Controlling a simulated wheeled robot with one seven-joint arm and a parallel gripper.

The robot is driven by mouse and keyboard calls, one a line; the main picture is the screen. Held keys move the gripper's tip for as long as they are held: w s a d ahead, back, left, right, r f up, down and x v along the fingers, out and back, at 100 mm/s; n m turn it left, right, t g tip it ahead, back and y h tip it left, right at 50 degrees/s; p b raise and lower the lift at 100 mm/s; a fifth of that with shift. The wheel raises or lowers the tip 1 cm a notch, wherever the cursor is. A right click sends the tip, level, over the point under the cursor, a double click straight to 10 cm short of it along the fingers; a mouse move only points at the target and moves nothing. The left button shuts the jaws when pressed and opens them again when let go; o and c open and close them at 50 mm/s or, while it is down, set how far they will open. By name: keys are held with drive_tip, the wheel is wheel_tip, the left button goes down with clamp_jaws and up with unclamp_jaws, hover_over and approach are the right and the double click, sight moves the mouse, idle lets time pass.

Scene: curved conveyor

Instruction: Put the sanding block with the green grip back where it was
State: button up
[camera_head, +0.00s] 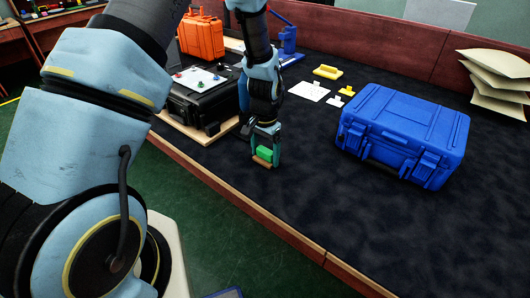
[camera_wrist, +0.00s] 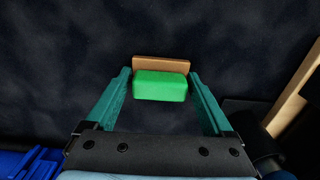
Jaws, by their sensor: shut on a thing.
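The sanding block with the green grip (camera_head: 264,153) is held between the fingers of my gripper (camera_head: 267,147). In the wrist view its green grip (camera_wrist: 160,86) lies between the two teal fingertips (camera_wrist: 160,78), and its tan base (camera_wrist: 161,64) shows beyond the grip. My gripper is shut on the block and points down at the dark conveyor surface (camera_head: 275,215) near its front edge. I cannot tell whether the block touches the surface or hangs just above it.
A blue case (camera_head: 403,130) stands to the right. A black case (camera_head: 198,100) on a wooden board and an orange case (camera_head: 201,37) stand to the left. Behind are a yellow sanding block (camera_head: 328,72), white pieces (camera_head: 309,91) and stacked envelopes (camera_head: 497,82). The surface in front is clear.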

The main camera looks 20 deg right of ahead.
sight(265, 150)
drive_tip(key=shift+f, duration=0.1)
drive_tip(key=o, duration=1)
drive_tip(key=shift+o, duration=0.2)
wheel_tip(265, 150, up, 12)
drive_tip(key=b, duration=0.3)
drive_tip(key=w+a+r+n, duration=0.1)
drive_tip(key=a+r+n, duration=0.15)
drive_tip(key=a, duration=0.65)
drive_tip(key=w+a+r+n, duration=0.1)
drive_tip(key=a+r+n, duration=0.15)
drive_tip(key=a, duration=0.65)
drive_tip(key=s+a+r+n+t, duration=0.1)
drive_tip(key=s+a+n, duration=0.5)
drive_tip(key=a, duration=0.6)
drive_tip(key=shift+t, duration=0.3)
drive_tip(key=shift+c, duration=0.2)
